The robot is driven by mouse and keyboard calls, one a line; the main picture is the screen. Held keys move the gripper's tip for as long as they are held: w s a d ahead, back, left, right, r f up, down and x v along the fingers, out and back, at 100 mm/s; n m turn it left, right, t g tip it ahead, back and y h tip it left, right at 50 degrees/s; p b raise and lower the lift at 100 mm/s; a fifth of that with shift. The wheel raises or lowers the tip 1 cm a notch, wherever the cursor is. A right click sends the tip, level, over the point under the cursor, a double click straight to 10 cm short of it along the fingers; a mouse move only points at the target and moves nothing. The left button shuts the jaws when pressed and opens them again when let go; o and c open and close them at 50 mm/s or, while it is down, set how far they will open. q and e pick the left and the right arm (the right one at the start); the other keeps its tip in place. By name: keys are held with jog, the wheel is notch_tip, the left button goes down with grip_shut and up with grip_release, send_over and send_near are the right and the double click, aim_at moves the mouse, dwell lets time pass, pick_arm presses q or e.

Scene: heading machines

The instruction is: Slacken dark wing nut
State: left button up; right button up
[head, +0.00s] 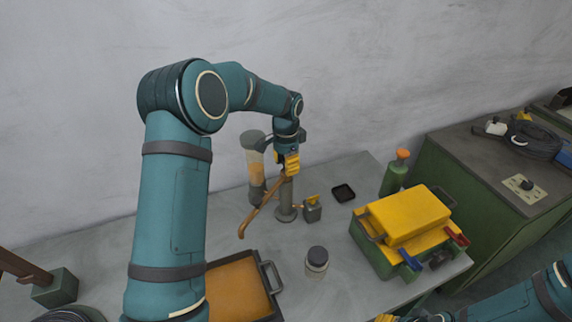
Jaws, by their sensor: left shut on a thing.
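My left gripper (288,168), with yellow fingers, is shut at the upper part of a grey post stand (286,198) on the bench. The dark wing nut itself is hidden behind or between the fingers, so I cannot make out its shape. A brown rod (258,211) slants down to the left from the post. A clear cylinder with orange contents (255,165) hangs upright just left of the gripper. My right arm shows at the lower right; its gripper (385,318) is cut by the bottom edge.
The grey bench (345,240) holds a jar (316,260), a small dark tray (343,193), an orange-floored tray (238,288) and a small grey block (312,211). A yellow-topped green box (408,215) and an orange-capped green bottle (395,175) stand right. A green cabinet (470,195) stands beyond.

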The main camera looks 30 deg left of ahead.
pick_arm(q)
jog(key=n, duration=0.4)
jog(key=shift+n, duration=0.3)
jog(key=n, duration=0.3)
jog(key=shift+r+n, duration=0.1)
jog(key=shift+n, duration=0.3)
jog(key=n, duration=0.4)
jog(key=shift+n+p, duration=0.3)
jog(key=shift+n, duration=1.8)
jog(key=o, duration=1.3)
jog(key=shift+c, duration=0.2)
